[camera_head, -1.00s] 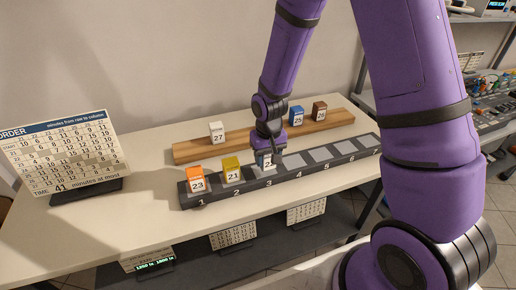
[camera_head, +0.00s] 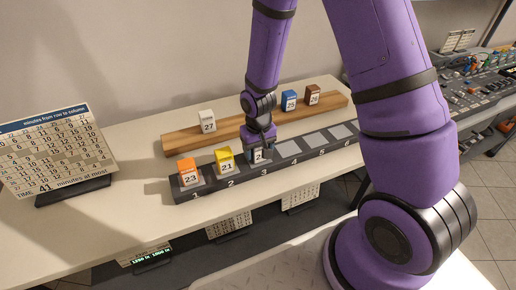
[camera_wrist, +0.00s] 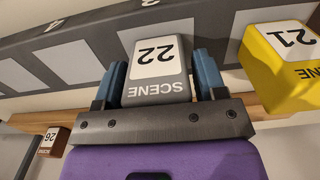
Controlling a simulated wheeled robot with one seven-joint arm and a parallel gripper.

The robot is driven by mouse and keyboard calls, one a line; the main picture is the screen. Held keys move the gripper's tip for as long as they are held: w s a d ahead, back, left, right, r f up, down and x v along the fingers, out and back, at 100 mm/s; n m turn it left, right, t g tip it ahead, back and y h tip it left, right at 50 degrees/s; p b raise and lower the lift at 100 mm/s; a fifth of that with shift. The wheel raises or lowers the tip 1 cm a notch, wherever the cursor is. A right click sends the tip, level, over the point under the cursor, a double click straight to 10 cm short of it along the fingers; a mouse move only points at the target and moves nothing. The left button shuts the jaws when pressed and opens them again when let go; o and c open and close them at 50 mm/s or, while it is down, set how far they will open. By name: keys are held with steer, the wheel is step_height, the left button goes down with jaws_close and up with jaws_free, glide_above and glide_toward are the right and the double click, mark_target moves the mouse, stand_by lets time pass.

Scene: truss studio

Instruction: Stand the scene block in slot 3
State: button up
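The grey scene block marked 22 (camera_head: 259,156) is at slot 3 of the dark numbered rack (camera_head: 215,185). It looks upright, and I cannot tell whether its base touches the slot. My gripper (camera_head: 260,147) is over it from above and partly hides it. The slot 3 surface is mostly hidden by the block.
Orange block 23 (camera_head: 188,175) stands in slot 1 and yellow block 21 (camera_head: 225,163) in slot 2, close beside. Slots 4 to 6 are empty. The wooden board (camera_head: 185,144) behind carries white block 27 (camera_head: 207,122), blue block 25 (camera_head: 289,101) and brown block 26 (camera_head: 312,95). An order chart (camera_head: 55,150) stands at left.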

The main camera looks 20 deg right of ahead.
steer(key=shift+o, duration=0.6)
steer(key=shift+r, duration=0.1)
step_height(320, 180, up, 13)
steer(key=shift+f, duration=0.15)
steer(key=s+d+r+t, duration=0.2)
steer(key=s+d+r, duration=0.1)
steer(key=s+r, duration=0.7)
steer(key=s+d+r+t, duration=0.3)
steer(key=s+r, duration=0.8)
steer(key=r, duration=0.4)
steer(key=shift+d, duration=0.45)
